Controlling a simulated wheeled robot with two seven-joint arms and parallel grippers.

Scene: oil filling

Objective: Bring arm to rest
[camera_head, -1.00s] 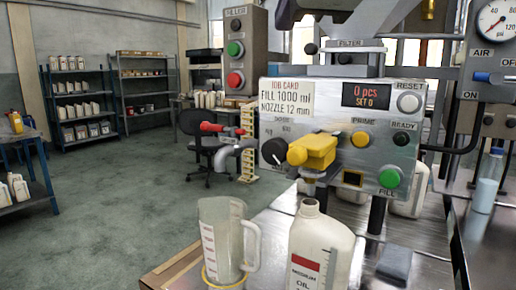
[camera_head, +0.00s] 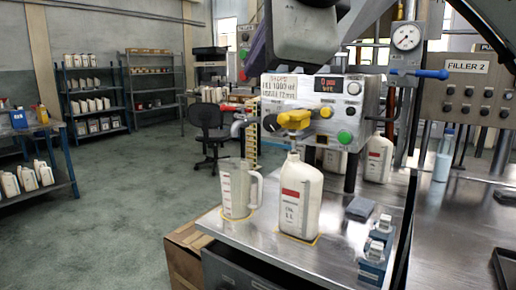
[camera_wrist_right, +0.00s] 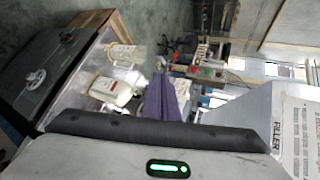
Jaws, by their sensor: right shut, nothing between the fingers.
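My right arm comes in at the top of the head view, with its dark grey body above the filling machine (camera_head: 355,95). My right gripper (camera_head: 250,68) is raised in front of the machine's upper left, with dark purple fingers shut and empty. In the wrist view the shut fingers (camera_wrist_right: 160,98) stick out past the dark edge of my gripper body. A white oil bottle (camera_head: 300,205) stands upright on the steel bench, and a clear measuring jug (camera_head: 236,192) stands to its left. Both are below the gripper and apart from it. My left gripper is not in view.
A yellow valve handle (camera_head: 294,119) juts from the machine. A gauge (camera_head: 406,37) stands at the right. Open floor (camera_head: 120,210) lies to the left.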

